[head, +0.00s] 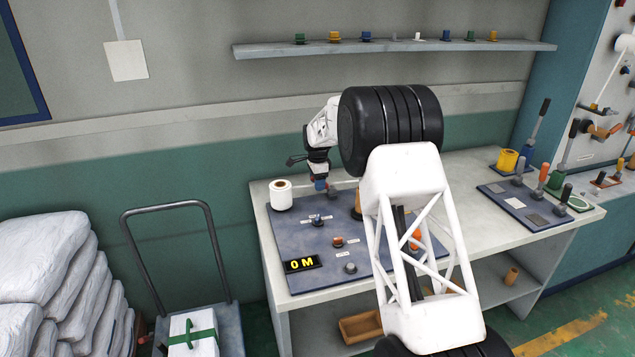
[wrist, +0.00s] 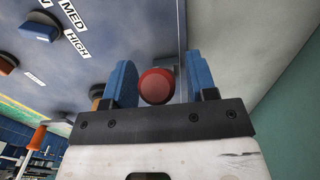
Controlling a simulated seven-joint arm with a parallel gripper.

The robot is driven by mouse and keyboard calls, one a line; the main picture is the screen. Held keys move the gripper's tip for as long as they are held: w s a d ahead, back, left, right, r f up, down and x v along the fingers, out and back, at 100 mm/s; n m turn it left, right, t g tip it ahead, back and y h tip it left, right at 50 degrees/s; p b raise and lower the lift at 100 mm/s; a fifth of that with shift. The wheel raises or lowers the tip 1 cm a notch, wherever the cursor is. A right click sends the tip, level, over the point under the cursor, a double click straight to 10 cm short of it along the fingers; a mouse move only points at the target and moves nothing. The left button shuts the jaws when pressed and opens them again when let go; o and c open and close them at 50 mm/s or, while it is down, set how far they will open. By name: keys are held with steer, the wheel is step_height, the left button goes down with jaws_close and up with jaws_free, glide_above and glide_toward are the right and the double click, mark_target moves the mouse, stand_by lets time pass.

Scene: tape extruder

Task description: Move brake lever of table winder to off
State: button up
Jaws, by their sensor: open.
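The table winder (head: 283,231) is a blue-grey panel on the table, with a yellow "0 M" display (head: 301,264) and several knobs. My gripper (head: 320,186) is over the panel's back edge, pointing down. In the wrist view its two blue fingers (wrist: 160,82) are open, one on each side of a round red knob (wrist: 157,86). A gap shows between the knob and the right finger; contact on the left is unclear. The knob looks like a lever end, but its shaft and any brake label are hidden. My arm covers the panel's right part.
A white roll (head: 281,196) stands at the panel's back left corner, close to my gripper. A dial (wrist: 40,27) beside "MED" and "HIGH" labels shows in the wrist view. A second panel with several levers (head: 514,203) lies at the table's right. A shelf (head: 400,48) hangs behind.

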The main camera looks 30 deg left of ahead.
jaws_close()
steer(key=shift+w+d+r, duration=0.1)
steer(key=shift+d+r, duration=0.05)
stand_by(0.4)
steer(key=shift+w+d+r+g+y, duration=0.4)
steer(key=shift+g+y, duration=0.25)
steer(key=shift+w+d+r+g+y, duration=0.35)
steer(key=shift+g+y, duration=0.3)
steer(key=shift+w+d+r+g+y, duration=0.25)
steer(key=shift+w+d+g+y, duration=0.35)
steer(key=shift+g+y, duration=0.35)
steer(key=shift+w+d+r+g+y, duration=0.2)
steer(key=shift+w+d+g+y, duration=0.35)
steer(key=shift+g+y, duration=0.4)
jaws_free()
